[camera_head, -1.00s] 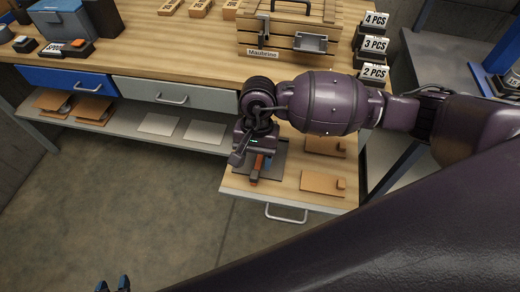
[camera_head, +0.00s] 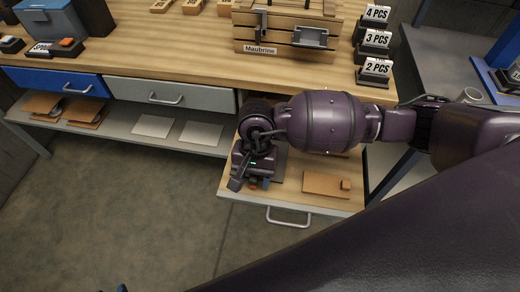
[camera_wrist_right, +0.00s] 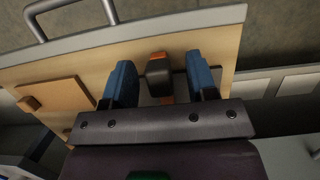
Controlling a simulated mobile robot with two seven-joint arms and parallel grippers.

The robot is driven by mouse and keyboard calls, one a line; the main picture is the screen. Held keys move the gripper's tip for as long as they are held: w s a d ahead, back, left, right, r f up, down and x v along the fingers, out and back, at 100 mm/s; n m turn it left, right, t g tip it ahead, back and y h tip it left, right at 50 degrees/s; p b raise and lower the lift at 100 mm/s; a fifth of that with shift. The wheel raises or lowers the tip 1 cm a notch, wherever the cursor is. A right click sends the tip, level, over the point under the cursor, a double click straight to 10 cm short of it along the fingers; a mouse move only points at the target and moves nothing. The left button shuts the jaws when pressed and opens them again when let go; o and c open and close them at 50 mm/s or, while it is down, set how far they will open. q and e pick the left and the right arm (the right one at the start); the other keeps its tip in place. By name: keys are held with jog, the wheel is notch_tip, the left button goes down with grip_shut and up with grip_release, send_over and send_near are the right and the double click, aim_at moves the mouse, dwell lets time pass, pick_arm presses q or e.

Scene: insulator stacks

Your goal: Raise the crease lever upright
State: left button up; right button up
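The crease lever (camera_wrist_right: 159,72), with a dark, rounded end and orange parts, stands out in the right wrist view over the pulled-out wooden drawer (camera_wrist_right: 220,50). My right gripper (camera_wrist_right: 162,84) is open, with one blue finger on each side of the lever and a gap visible on both sides. In the head view the right gripper (camera_head: 258,184) is low over the drawer's left part and hides most of the lever; only a small reddish bit shows. A dark plate (camera_head: 278,166) lies partly hidden under the gripper. Only a blue tip of my left gripper (camera_head: 122,288) shows at the bottom edge.
Tan wooden blocks (camera_head: 325,185) lie in the drawer right of the gripper. The drawer handle (camera_head: 288,218) faces the open floor. Above are the workbench (camera_head: 190,60), a wooden crate labelled Maubrine (camera_head: 285,40) and number signs (camera_head: 376,68).

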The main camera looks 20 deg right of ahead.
jog(key=c, duration=0.7)
pick_arm(q)
jog(key=shift+s, duration=0.1)
pick_arm(e)
jog(key=shift+o, duration=0.2)
jog(key=shift+r, duration=0.15)
jog(key=shift+p+v, duration=0.55)
jog(key=shift+v, duration=0.7)
pick_arm(q)
jog(key=shift+w+r, duration=0.35)
jog(key=shift+r, duration=0.45)
pick_arm(e)
jog(key=shift+r, duration=0.1)
pick_arm(q)
jog(key=shift+w+r+p, duration=0.2)
jog(key=shift+r+p, duration=0.2)
jog(key=shift+r, duration=0.25)
pick_arm(e)
jog(key=shift+v, duration=1.2)
